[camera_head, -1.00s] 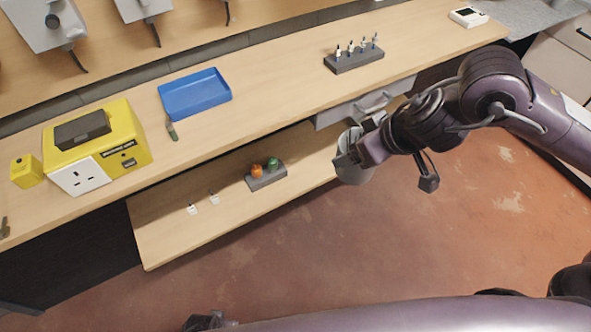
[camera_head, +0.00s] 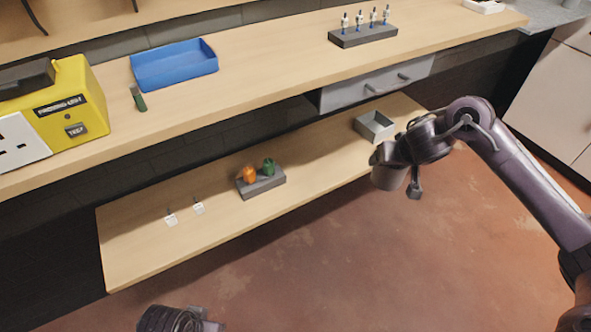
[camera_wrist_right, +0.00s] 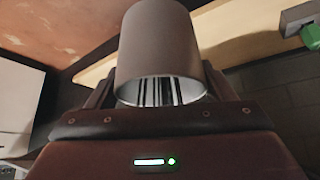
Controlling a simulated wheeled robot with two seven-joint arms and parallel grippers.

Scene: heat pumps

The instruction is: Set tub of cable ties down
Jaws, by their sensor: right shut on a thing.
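The tub of cable ties (camera_head: 388,178) is a grey cylinder in my right gripper (camera_head: 386,160). It hangs below the gripper in the head view, in front of the lower shelf's right part, apart from the shelf as far as I can tell. In the right wrist view the tub (camera_wrist_right: 160,45) sits between the fingers of my right gripper (camera_wrist_right: 160,88). Its open end faces the camera, with dark strips inside. Part of my left arm's end (camera_head: 178,319) shows at the bottom edge; its fingers cannot be made out.
The lower shelf (camera_head: 225,228) holds a grey open box (camera_head: 375,126), a dark block with orange and green items (camera_head: 262,181) and two white tags. Its front middle is clear. The bench above (camera_head: 270,75) carries a blue tray (camera_head: 174,65) and a yellow unit (camera_head: 75,100).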

